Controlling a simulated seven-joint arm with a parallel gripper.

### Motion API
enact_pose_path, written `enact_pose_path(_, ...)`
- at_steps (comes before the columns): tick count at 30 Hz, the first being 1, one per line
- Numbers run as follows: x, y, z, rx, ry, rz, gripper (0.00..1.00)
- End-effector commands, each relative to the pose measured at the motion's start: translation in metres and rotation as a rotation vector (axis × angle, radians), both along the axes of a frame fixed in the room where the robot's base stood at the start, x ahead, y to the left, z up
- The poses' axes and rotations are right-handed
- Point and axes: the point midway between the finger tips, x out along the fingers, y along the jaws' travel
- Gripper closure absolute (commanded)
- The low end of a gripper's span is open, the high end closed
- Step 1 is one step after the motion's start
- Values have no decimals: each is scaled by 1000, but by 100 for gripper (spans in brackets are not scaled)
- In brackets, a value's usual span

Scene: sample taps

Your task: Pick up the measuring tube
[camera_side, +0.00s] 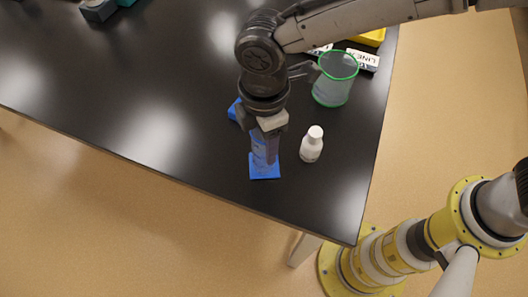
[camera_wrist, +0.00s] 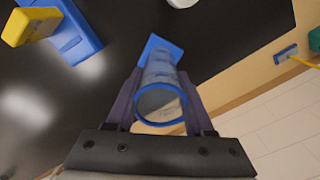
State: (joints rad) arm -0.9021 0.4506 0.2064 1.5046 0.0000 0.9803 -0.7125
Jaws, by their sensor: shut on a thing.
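The measuring tube (camera_side: 264,165) is a clear cylinder with a blue square foot, near the table's front edge in the side view. In the wrist view the tube (camera_wrist: 161,77) shows its blue rim close to the camera and its blue foot farther off. My gripper (camera_side: 266,150) points down over the tube, and its jaws are shut on it. In the wrist view the two dark fingers of my gripper (camera_wrist: 158,88) lie on either side of the tube. I cannot tell whether the foot touches the table.
A white capped bottle (camera_side: 311,147) stands just right of the tube. A green-rimmed clear beaker (camera_side: 334,80) stands behind it, near a white label reading LINE (camera_side: 363,60). A blue and yellow item (camera_wrist: 66,33) lies on the black table (camera_side: 150,110). The table's left part is mostly clear.

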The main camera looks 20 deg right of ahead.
Motion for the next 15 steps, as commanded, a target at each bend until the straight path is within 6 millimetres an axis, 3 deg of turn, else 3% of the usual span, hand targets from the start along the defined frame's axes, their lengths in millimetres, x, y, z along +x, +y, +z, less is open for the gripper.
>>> enact_pose_path(3,0,0,0,0,0,0,100)
enact_pose_path(15,0,0,2,1,-1,0,100)
